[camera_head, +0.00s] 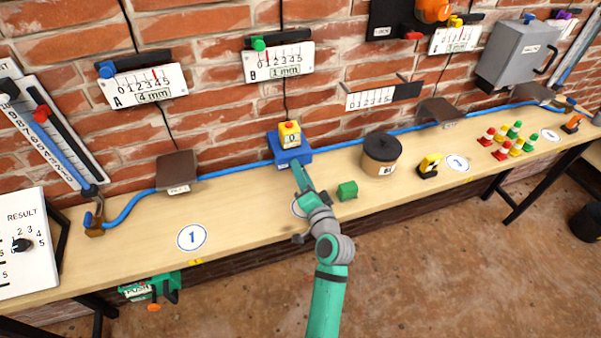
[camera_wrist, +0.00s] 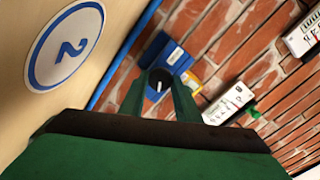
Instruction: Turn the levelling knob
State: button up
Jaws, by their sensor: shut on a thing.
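A blue block (camera_head: 289,154) stands on the bench against the brick wall, with a yellow box (camera_head: 289,135) with a red top on it. In the wrist view, a round dark knob (camera_wrist: 159,81) with a white mark sits on the front of the blue block (camera_wrist: 172,56). My gripper (camera_head: 298,166) reaches the block's front from the near side. In the wrist view, my gripper (camera_wrist: 158,92) has one finger on each side of the knob and is shut on it. In the head view the knob is hidden behind the fingers.
A blue hose (camera_head: 230,172) runs along the back of the bench (camera_head: 135,245). A green block (camera_head: 347,190) stands close to the right of my arm, with a dark-lidded pot (camera_head: 382,148) beyond it. Gauges A (camera_head: 143,89) and B (camera_head: 278,62) hang above. The bench's left-middle is mostly clear.

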jog(key=o, duration=1)
jog(key=shift+s, duration=0.1)
jog(key=v, duration=1)
jog(key=shift+s+d, duration=0.15)
jog(key=shift+s, duration=0.2)
jog(key=shift+w, duration=0.1)
